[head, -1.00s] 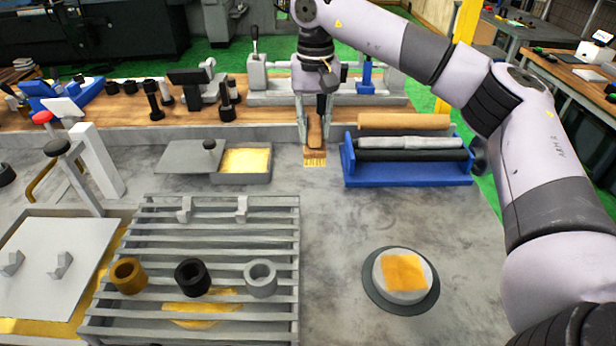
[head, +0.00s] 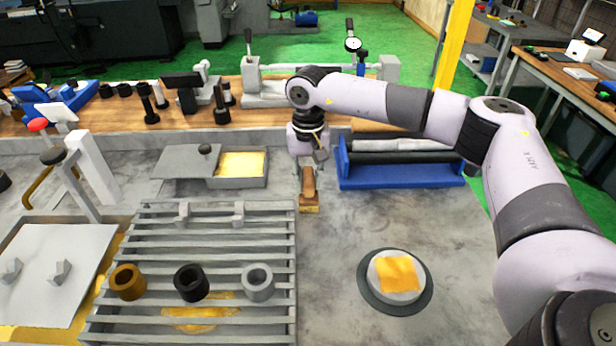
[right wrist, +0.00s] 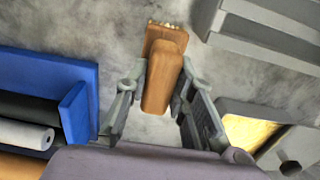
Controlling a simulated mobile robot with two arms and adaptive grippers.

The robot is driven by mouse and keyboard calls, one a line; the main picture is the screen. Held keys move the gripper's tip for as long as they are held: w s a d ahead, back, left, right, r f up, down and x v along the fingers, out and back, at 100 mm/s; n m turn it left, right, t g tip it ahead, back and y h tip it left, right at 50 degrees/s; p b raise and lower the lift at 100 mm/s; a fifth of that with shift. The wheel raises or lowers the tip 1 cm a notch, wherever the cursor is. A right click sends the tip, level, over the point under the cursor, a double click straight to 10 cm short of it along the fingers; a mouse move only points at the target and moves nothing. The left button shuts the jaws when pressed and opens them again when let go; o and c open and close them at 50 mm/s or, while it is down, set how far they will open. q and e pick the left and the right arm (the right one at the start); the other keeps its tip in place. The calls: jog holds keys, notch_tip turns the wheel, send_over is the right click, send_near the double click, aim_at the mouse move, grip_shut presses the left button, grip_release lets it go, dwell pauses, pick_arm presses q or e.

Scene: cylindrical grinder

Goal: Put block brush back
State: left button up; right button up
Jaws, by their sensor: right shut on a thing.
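The block brush (head: 308,188) has a brown wooden handle and a paler bristle end. It is in my right gripper (head: 308,166), which points down in the middle of the bench. In the right wrist view the brush (right wrist: 163,78) sits between the two fingers of the gripper (right wrist: 160,95), its bristle end away from the wrist. I cannot tell whether the bristles touch the bench. The blue rack (head: 400,182) with rollers stands just right of the brush, partly hidden by my right arm. My left gripper is not in view.
A grey open box (head: 240,183) with yellow inside lies left of the brush. A slatted grate (head: 215,235) with three rings is at front left. A round disc with a yellow patch (head: 398,273) is at front right. Bare bench lies between them.

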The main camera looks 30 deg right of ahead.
jog(key=shift+f, duration=0.15)
jog(key=o, duration=1)
jog(key=shift+r, duration=0.6)
notch_tip(320, 180, up, 11)
jog(key=shift+r+b, duration=0.15)
jog(key=shift+b, duration=0.9)
